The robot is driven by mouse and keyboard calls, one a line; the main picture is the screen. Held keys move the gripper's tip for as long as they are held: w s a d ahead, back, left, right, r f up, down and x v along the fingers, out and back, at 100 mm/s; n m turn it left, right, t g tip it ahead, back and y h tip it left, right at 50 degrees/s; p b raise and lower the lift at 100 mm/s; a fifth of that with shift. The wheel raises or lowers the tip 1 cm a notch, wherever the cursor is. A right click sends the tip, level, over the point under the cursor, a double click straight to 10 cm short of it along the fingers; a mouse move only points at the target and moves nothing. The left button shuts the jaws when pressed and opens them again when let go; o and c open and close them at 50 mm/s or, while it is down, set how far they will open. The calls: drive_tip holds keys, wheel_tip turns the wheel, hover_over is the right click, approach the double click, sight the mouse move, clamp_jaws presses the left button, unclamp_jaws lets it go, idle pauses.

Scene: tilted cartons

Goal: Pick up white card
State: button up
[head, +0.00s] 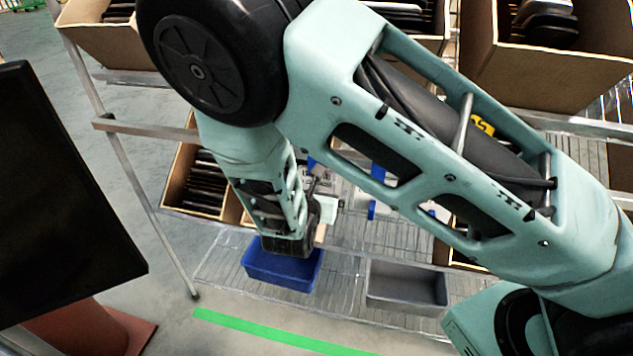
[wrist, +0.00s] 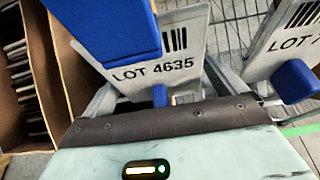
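A white card (wrist: 155,52) with a barcode and "LOT 4635" is close in front of my gripper in the wrist view, tilted, its upper left covered by a large blue part (wrist: 108,28). A second white card (wrist: 288,38) with a barcode and "LOT 7" is at the right edge, cut off, with a blue part (wrist: 296,82) over its lower side. In the head view, white surfaces (head: 345,190) show behind my arm, partly hidden. My gripper (head: 305,232) hangs beside them; its fingertips cannot be made out, nor whether they touch a card.
A blue bin (head: 283,268) and a grey bin (head: 405,287) stand on the lower wire shelf. A tilted carton (head: 186,165) of dark items is left of my gripper; further cartons (head: 540,75) are above. A dark panel (head: 65,190) stands at the left. Green tape (head: 280,332) marks the floor.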

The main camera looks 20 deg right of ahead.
drive_tip(key=c, duration=1)
drive_tip(key=shift+r, duration=0.1)
